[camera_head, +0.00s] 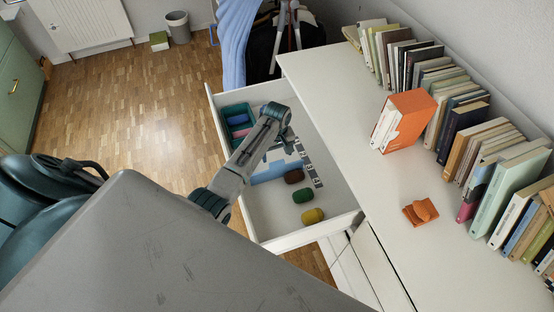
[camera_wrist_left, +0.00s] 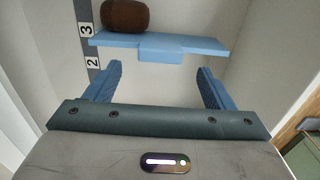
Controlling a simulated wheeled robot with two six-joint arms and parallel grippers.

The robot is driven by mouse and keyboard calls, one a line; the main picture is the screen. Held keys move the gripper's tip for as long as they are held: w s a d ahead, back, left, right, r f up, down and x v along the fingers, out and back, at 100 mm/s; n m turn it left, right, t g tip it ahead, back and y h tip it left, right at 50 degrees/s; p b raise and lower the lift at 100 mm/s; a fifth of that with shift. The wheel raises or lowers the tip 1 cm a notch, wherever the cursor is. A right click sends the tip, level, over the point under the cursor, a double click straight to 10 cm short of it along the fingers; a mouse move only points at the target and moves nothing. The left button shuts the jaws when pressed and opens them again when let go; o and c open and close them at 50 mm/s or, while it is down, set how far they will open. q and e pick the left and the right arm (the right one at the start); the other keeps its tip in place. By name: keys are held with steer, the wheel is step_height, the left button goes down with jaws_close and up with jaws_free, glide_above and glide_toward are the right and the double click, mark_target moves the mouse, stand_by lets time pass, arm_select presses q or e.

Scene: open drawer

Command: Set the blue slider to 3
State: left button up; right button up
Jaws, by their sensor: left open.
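The blue slider (camera_head: 267,174) is a light blue bar with a small tab, lying across the open drawer (camera_head: 262,218). It also shows in the left wrist view (camera_wrist_left: 160,45), its left end at the number strip (camera_wrist_left: 88,50), by the lower edge of the 3 and above the 2. The strip also shows in the head view (camera_head: 309,167). My left gripper (camera_head: 284,137) is over the drawer. In the left wrist view its blue fingers (camera_wrist_left: 157,78) are apart and empty, on the near side of the slider's tab. My right gripper is out of view.
A brown object (camera_head: 293,175) lies close beside the slider; a green one (camera_head: 302,195) and a yellow one (camera_head: 312,215) lie in the drawer. A teal box (camera_head: 226,112) stands in the far corner. The white top (camera_head: 345,110) carries books and an orange item (camera_head: 420,212).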

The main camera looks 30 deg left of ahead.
arm_select(q)
steer(key=shift+r, duration=2.7)
